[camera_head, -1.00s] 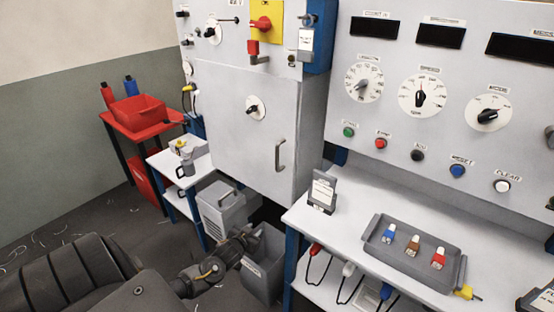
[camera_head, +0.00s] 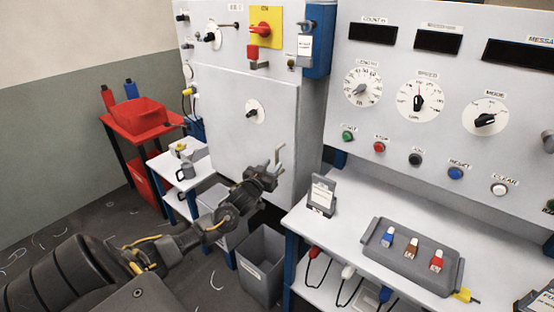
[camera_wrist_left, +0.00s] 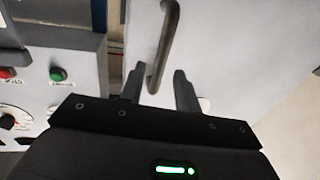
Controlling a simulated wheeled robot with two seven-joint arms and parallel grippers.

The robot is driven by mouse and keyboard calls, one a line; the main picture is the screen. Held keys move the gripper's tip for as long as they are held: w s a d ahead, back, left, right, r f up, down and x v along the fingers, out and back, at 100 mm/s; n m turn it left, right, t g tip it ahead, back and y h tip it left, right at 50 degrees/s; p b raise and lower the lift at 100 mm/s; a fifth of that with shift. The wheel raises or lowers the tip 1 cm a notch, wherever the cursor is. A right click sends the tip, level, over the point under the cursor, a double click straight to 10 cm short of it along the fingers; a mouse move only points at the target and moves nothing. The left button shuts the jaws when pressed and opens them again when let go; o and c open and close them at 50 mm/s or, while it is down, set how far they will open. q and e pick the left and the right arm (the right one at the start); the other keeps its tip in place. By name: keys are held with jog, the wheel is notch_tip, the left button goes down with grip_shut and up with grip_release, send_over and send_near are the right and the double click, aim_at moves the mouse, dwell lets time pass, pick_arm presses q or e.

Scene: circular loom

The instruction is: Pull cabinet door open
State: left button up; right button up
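The cabinet door (camera_head: 225,125) is a light grey panel with a round black knob (camera_head: 252,112) in its middle. It looks shut, flush with the cabinet front. Its grey bar handle (camera_head: 280,153) is upright near the door's right edge. My left gripper (camera_head: 273,168) is at the handle's lower part and partly covers it. In the left wrist view the two fingers of the left gripper (camera_wrist_left: 158,78) are apart, with the lower end of the curved handle (camera_wrist_left: 167,40) showing between them. I cannot tell whether they touch it. My right gripper is not in view.
A white bench (camera_head: 350,232) with a grey tray (camera_head: 372,252) and a small sign stand (camera_head: 322,195) is right of the door. A grey bin (camera_head: 262,275) stands below. A small white table (camera_head: 160,166) and a red stand (camera_head: 120,125) are at left.

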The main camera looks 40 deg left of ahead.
aim_at(276, 161)
pick_arm(q)
jog(key=shift+x, duration=2.25)
grip_shut()
